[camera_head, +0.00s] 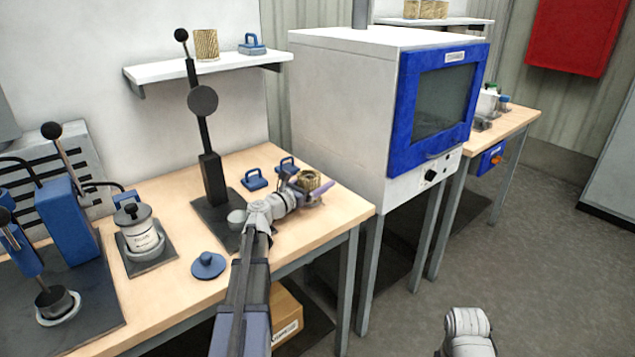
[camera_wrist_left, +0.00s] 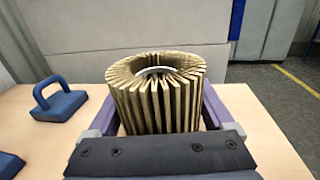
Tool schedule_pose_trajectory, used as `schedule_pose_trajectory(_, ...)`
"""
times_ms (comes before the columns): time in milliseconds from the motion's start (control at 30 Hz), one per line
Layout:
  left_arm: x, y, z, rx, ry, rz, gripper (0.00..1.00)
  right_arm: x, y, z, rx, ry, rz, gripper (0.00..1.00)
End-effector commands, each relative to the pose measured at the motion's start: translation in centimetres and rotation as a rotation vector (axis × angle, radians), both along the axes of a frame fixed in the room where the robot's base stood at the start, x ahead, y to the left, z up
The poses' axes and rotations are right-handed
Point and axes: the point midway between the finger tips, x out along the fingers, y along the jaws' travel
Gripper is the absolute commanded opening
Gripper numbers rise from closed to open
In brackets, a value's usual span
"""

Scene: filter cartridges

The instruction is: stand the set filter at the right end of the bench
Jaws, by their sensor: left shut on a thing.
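A tan pleated ring filter (camera_head: 309,180) is upright near the right end of the wooden bench (camera_head: 343,207). My left gripper (camera_head: 311,190) is shut around its sides. In the left wrist view the filter (camera_wrist_left: 157,95) stands between the two purple-grey fingers, with its open centre facing up. The gripper body hides the filter's foot, so I cannot tell whether it touches the bench top. My right gripper is not in view; only a pale part of my right arm shows at the bottom.
Blue handled pieces (camera_head: 254,180) lie left of the filter, one (camera_wrist_left: 58,101) clear in the wrist view. A lever press (camera_head: 208,180) stands farther left. A blue-fronted oven (camera_head: 345,100) stands behind and right. Bare bench surrounds the filter's right side.

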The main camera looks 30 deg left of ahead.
Motion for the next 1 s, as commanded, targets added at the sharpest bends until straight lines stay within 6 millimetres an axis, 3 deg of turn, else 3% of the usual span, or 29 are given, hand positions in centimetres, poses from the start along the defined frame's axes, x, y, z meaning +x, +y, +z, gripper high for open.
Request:
schedule_pose_trajectory(667,0.0,0.0,-1.06,0.0,0.0,0.0,0.32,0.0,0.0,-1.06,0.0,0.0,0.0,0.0)
schedule_pose_trajectory(700,0.0,0.0,-0.96,0.0,0.0,0.0,0.9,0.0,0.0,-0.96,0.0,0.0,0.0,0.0)
schedule_pose_trajectory(800,0.0,0.0,-0.95,0.0,0.0,0.0,1.0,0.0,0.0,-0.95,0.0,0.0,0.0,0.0)
schedule_pose_trajectory(1000,0.0,0.0,-0.95,0.0,0.0,0.0,1.0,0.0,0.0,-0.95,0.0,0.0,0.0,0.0)
